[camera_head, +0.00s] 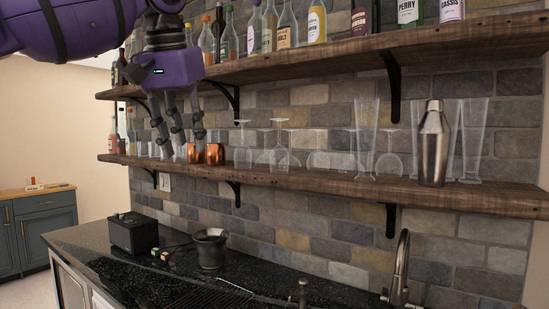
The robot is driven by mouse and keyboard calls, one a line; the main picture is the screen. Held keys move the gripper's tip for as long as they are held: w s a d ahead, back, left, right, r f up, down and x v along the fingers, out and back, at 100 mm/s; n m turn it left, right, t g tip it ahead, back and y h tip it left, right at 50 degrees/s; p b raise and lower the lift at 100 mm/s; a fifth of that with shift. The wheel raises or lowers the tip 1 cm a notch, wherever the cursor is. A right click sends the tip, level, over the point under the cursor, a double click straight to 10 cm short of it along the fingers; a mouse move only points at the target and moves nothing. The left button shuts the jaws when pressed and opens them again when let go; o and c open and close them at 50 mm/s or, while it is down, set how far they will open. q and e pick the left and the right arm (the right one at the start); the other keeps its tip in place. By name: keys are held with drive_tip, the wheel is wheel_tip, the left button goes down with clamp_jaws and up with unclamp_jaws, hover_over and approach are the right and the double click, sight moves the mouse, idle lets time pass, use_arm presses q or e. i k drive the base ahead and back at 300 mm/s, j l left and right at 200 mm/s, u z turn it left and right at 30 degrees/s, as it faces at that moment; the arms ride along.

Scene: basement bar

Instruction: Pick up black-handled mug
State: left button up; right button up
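Two copper mugs stand side by side on the lower wooden shelf, a left one (195,154) and a right one (214,154). I cannot make out a black handle on either. My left gripper (179,138) hangs from the purple arm with its dark fingers pointing down and spread apart. Its fingertips are just above and beside the left copper mug, in front of the small glasses. Nothing shows between the fingers, and I cannot tell whether they touch the mug. My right gripper is not in view.
The lower shelf (300,181) also holds clear stemmed and tall glasses and a steel shaker (433,145). The upper shelf (330,57) carries bottles close to my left wrist. Below, the dark counter (265,280) holds a metal pot (210,249), a black box (134,234) and a faucet (401,268).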

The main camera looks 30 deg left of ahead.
sight(215, 153)
drive_tip(key=j+z, duration=0.8)
drive_tip(key=j, duration=0.15)
drive_tip(key=k+j+z, duration=0.15)
drive_tip(key=j, duration=0.2)
drive_tip(key=j+z, duration=0.2)
drive_tip(key=j, duration=0.15)
drive_tip(key=k+j+z, duration=0.15)
drive_tip(key=j, duration=0.15)
drive_tip(key=k+j, duration=0.1)
drive_tip(key=j, duration=0.25)
drive_tip(key=k+j+z, duration=0.1)
drive_tip(key=j, duration=0.25)
drive_tip(key=k+j, duration=0.15)
drive_tip(key=j, duration=0.15)
drive_tip(key=k+j, duration=0.1)
drive_tip(key=j, duration=0.6)
drive_tip(key=k+j+z, duration=0.1)
drive_tip(key=j, duration=0.2)
drive_tip(key=i+j, duration=0.1)
drive_tip(key=j, duration=0.3)
